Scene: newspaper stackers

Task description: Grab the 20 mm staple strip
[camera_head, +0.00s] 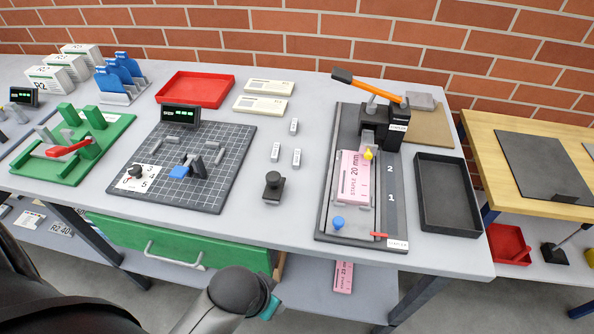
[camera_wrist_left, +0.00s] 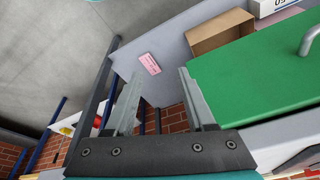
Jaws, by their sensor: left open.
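A pink strip (camera_head: 343,277) lies on the lower shelf below the table; its print is too small to read fully. In the left wrist view a pink labelled strip (camera_wrist_left: 149,63) lies on the grey shelf, beyond the fingertips. A larger pink piece (camera_head: 352,178), printed "STAPLE 20 mm", lies along the black stapler (camera_head: 379,120) on the tabletop. My left gripper (camera_wrist_left: 160,74) is open and empty, its fingers pointing toward the shelf strip and apart from it. In the head view only part of my left arm shows at the bottom. My right gripper is not in view.
A green drawer front (camera_head: 180,246) with a grey handle is beside the shelf; it also shows close on the right in the left wrist view (camera_wrist_left: 250,85). A dark table leg (camera_head: 412,302) stands right of the strip.

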